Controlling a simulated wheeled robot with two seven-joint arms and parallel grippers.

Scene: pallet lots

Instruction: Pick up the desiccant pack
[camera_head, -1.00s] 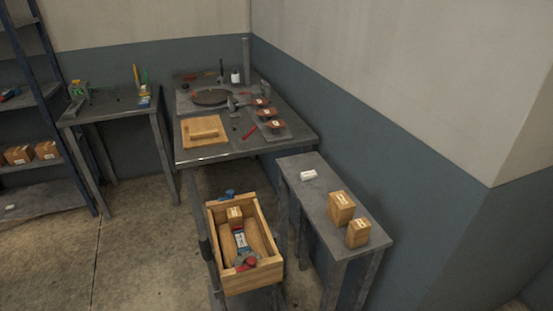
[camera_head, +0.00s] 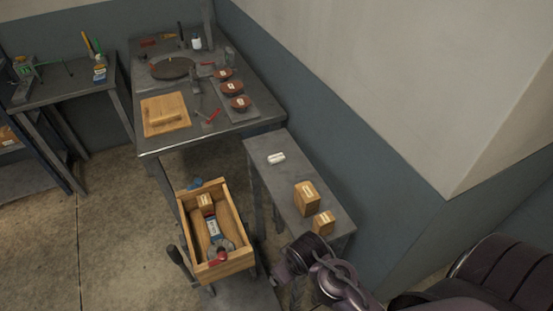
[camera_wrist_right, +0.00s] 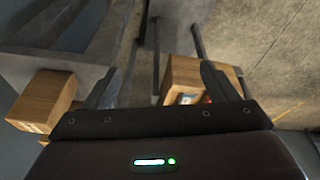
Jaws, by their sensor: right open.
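A small white pack (camera_head: 276,158), which looks like the desiccant pack, lies on the far part of the narrow grey side table (camera_head: 262,172). It cannot be made out in the right wrist view. My right gripper (camera_wrist_right: 160,88) is open and empty, its two dark fingers spread wide. In the head view my right arm reaches in from the lower right, ending near the side table's front end, well short of the white pack. My left gripper is out of view.
Two cardboard boxes, a larger one (camera_head: 307,198) and a smaller one (camera_head: 323,222), stand on the side table's near half. A wooden drawer (camera_head: 243,262) with tools is left of it. A workbench (camera_head: 150,139) with tools and bowls stands behind. A wall borders the right.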

